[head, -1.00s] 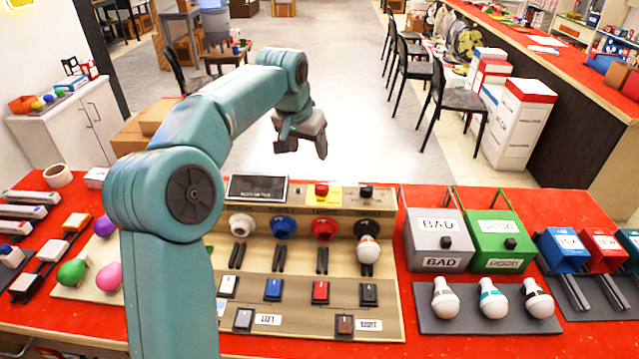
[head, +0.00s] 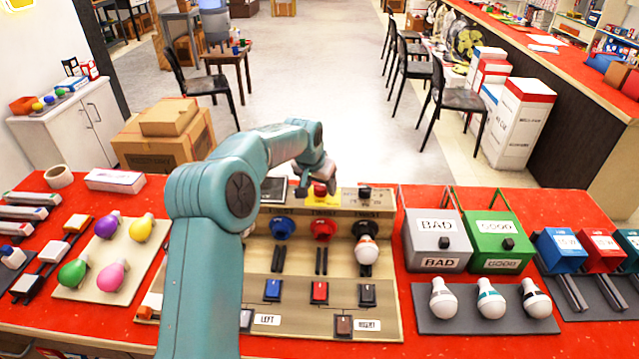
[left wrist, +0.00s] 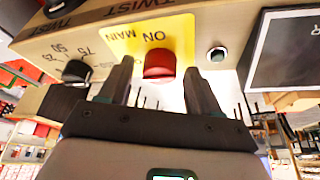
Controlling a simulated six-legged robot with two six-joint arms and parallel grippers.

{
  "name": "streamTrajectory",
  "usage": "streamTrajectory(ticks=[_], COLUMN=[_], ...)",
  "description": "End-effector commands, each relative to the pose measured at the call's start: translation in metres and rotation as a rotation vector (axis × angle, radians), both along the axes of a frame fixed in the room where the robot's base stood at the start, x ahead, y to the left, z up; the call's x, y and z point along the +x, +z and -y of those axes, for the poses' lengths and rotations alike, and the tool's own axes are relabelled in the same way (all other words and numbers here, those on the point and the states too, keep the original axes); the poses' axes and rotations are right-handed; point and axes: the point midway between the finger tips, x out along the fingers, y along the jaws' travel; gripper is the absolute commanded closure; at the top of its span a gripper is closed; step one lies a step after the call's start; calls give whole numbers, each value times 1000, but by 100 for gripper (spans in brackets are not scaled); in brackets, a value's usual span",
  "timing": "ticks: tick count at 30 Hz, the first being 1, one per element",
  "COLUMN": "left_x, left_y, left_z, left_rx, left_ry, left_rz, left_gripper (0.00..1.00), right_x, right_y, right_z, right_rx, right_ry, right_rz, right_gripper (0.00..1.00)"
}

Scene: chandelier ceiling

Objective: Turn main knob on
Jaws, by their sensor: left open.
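The main knob is red (head: 320,189) and sits on a yellow plate (head: 309,197) at the back of the tan test panel. In the left wrist view the red knob (left wrist: 159,66) stands on the yellow plate (left wrist: 182,31) lettered MAIN and ON. My left gripper (head: 318,172) is at the panel's back edge, by the knob, and partly covers it in the head view. In the left wrist view my left gripper (left wrist: 157,80) is open, one finger on each side of the knob, with gaps showing. My right gripper is out of view.
A black dial (head: 364,194) is right of the knob, and a dark display (head: 273,189) left of it. Coloured sockets, a bulb (head: 367,250) and switches fill the panel. Grey BAD (head: 438,262) and green GOOD (head: 490,264) boxes stand to the right.

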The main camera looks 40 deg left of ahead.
Motion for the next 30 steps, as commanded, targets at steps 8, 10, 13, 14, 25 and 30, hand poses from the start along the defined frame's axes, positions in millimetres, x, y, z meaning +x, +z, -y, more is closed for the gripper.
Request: streamTrajectory(ticks=[8,10,13,14,25,30], left_x=[0,0,0,0,-1,-1], left_y=[0,0,0,0,2,2], left_z=[0,0,0,0,-1,-2], left_rx=[0,0,-1,0,-2,-1], left_ry=[0,0,-1,-2,-138,-281], left_rz=[0,-1,-1,-1,-2,-3], left_gripper=[83,92,92,92,92,92], right_x=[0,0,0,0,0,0], right_y=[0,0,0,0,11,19], right_z=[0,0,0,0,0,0], right_rx=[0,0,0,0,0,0], right_ry=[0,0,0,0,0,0], right_rz=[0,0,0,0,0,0], right_gripper=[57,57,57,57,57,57])
